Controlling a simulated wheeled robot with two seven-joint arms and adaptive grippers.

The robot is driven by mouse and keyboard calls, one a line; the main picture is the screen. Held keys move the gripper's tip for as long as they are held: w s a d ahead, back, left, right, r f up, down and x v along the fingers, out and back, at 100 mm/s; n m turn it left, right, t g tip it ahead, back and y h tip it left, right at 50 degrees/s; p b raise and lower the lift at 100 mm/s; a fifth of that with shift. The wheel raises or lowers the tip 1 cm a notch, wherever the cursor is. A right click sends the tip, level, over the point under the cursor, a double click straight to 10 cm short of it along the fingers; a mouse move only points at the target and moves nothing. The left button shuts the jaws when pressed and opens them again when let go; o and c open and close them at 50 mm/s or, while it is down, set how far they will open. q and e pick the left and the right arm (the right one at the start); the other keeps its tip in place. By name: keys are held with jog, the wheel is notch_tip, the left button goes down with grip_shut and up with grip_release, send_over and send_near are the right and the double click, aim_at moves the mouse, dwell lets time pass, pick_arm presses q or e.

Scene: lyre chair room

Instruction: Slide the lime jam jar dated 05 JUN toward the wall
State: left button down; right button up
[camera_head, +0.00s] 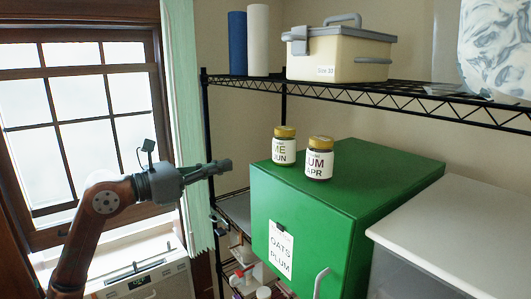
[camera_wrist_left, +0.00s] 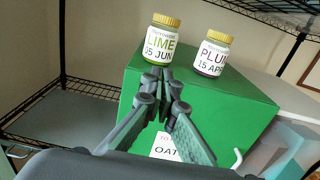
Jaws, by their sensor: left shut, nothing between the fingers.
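The lime jam jar (camera_head: 284,147) has a gold lid and stands upright on top of the green cabinet (camera_head: 390,170), near its left front edge. In the left wrist view the jar (camera_wrist_left: 160,42) reads "LIME" and "05 JUN", its first digit partly hard to read. The plum jar (camera_head: 319,160) stands to its right; it also shows in the left wrist view (camera_wrist_left: 212,55), reading "PLUM 15 APR". My left gripper (camera_head: 226,164) is shut and empty, left of the cabinet and apart from the jar. Its fingertips (camera_wrist_left: 169,78) show just below the lime jar in the wrist view. My right gripper is not in view.
A black wire shelf (camera_head: 400,92) above holds a cream toolbox (camera_head: 340,62), a blue roll (camera_head: 237,43) and a white roll (camera_head: 258,40). A white-lidded bin (camera_head: 470,225) stands right of the cabinet. The cabinet top behind the jars is clear.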

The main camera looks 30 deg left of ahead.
aim_at(275, 153)
pick_arm(q)
jog(key=p+x, duration=0.6)
jog(key=x, duration=0.7)
jog(key=shift+r, duration=0.15)
jog(key=shift+w+d+p, duration=0.15)
jog(key=shift+w+p, duration=0.15)
jog(key=shift+p, duration=0.05)
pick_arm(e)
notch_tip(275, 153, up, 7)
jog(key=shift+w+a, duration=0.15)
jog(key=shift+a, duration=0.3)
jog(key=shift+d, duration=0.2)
